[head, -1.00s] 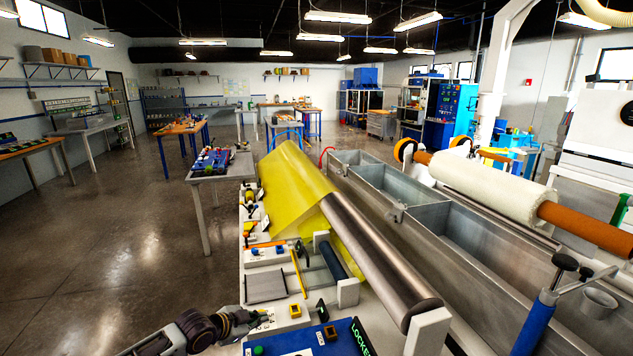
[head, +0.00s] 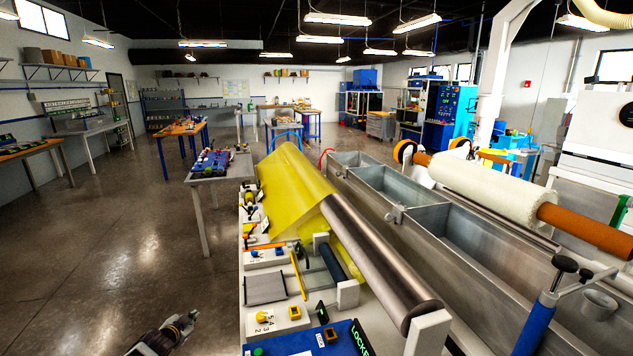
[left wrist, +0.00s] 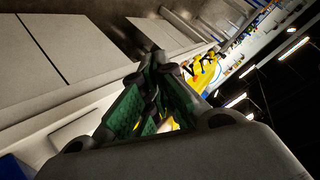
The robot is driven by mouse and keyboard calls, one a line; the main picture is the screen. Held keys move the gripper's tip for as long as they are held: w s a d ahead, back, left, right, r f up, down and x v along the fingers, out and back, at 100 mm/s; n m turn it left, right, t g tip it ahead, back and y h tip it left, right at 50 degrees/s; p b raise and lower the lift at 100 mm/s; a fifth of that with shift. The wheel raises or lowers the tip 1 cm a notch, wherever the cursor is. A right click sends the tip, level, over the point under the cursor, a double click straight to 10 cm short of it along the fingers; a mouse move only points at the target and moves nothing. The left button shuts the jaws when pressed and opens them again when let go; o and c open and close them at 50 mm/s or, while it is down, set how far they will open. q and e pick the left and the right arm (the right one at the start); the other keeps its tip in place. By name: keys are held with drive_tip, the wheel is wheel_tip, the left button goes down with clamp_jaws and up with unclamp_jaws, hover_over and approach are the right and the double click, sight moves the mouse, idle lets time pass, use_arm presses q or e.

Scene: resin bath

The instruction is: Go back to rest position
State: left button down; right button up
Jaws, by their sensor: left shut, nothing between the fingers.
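My left gripper (head: 190,318) shows at the bottom edge of the head view, left of the white workbench (head: 243,310) and over bare floor. Its fingers are shut with nothing between them. In the left wrist view the closed green-padded fingers (left wrist: 150,100) fill the middle, with the bench surfaces beyond them. My right gripper does not show in either view.
The bench holds a steel roller (head: 380,250), yellow film (head: 290,190), a blue panel (head: 310,342) and small labelled parts. A metal trough (head: 480,262) and a white roll (head: 485,188) lie to the right. The floor (head: 110,240) on the left is clear.

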use_arm(q)
drive_tip(key=s+a+f+n+g+y, duration=0.1)
drive_tip(key=s+a+f, duration=0.1)
drive_tip(key=s+f, duration=0.45)
drive_tip(key=s+a+f+n+g, duration=0.1)
drive_tip(key=s+f, duration=0.3)
drive_tip(key=f, duration=0.6)
drive_tip(key=s+d+f+g, duration=0.3)
drive_tip(key=s+f, duration=1.3)
drive_tip(key=s, duration=0.1)
drive_tip(key=s+d+f+n+g, duration=0.1)
drive_tip(key=s+d+f, duration=0.3)
drive_tip(key=s, duration=0.9)
drive_tip(key=s+d+f+n+g+h, duration=0.1)
drive_tip(key=s+d+f+g, duration=0.2)
drive_tip(key=s+d, duration=0.5)
drive_tip(key=s+d+f+g, duration=0.1)
drive_tip(key=s+d+f, duration=0.4)
drive_tip(key=s, duration=1.2)
drive_tip(key=shift+s+d+f+n+g+h, duration=0.2)
drive_tip(key=shift+s+d+n+g+h, duration=0.15)
drive_tip(key=shift+d, duration=0.2)
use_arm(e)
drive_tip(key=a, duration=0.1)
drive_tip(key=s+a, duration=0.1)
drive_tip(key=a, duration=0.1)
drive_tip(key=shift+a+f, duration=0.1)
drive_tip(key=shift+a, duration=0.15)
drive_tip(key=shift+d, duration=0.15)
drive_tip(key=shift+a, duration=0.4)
